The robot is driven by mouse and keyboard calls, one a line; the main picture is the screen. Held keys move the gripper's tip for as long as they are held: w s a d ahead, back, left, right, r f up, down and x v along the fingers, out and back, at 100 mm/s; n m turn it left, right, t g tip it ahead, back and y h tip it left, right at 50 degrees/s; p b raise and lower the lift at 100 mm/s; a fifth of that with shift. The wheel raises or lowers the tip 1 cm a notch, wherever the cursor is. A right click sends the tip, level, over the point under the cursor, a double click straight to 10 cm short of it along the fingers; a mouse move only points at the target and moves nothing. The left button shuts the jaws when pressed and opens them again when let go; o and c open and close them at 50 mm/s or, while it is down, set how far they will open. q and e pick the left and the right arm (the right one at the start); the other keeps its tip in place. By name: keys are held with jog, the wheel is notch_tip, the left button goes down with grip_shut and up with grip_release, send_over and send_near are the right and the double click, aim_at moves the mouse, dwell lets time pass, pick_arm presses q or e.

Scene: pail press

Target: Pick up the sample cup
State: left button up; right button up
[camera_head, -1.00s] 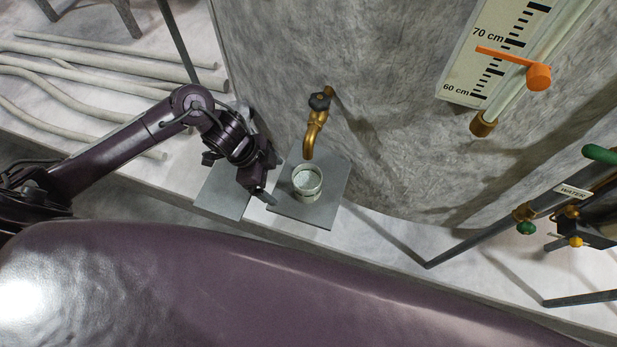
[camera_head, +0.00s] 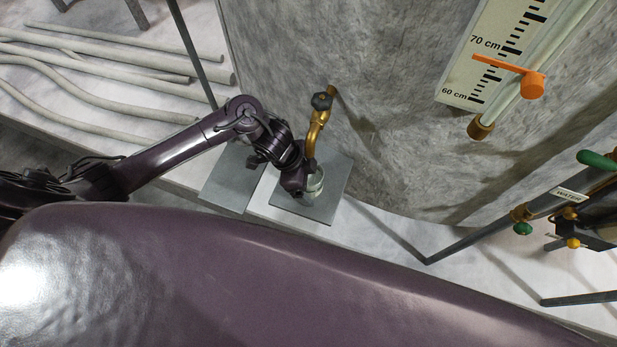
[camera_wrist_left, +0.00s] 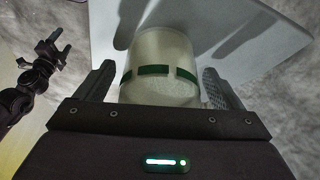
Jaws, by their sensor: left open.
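The sample cup (camera_head: 315,187) is a small pale cup standing on a grey square plate (camera_head: 325,208) below the brass tap. In the head view my left gripper (camera_head: 299,190) is at the cup's left side and hides part of it. In the left wrist view the cup (camera_wrist_left: 158,62) shows a green dashed band and sits between the two open fingers of the left gripper (camera_wrist_left: 160,88). A gap shows on each side between cup and fingers.
A brass tap (camera_head: 317,122) with a dark knob juts from the big grey tank (camera_head: 400,110), close above the cup and gripper. A second grey plate (camera_head: 232,178) lies to the left. Pale hoses (camera_head: 90,65) lie at upper left.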

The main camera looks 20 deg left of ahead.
pick_arm(q)
jog(key=c, duration=1.2)
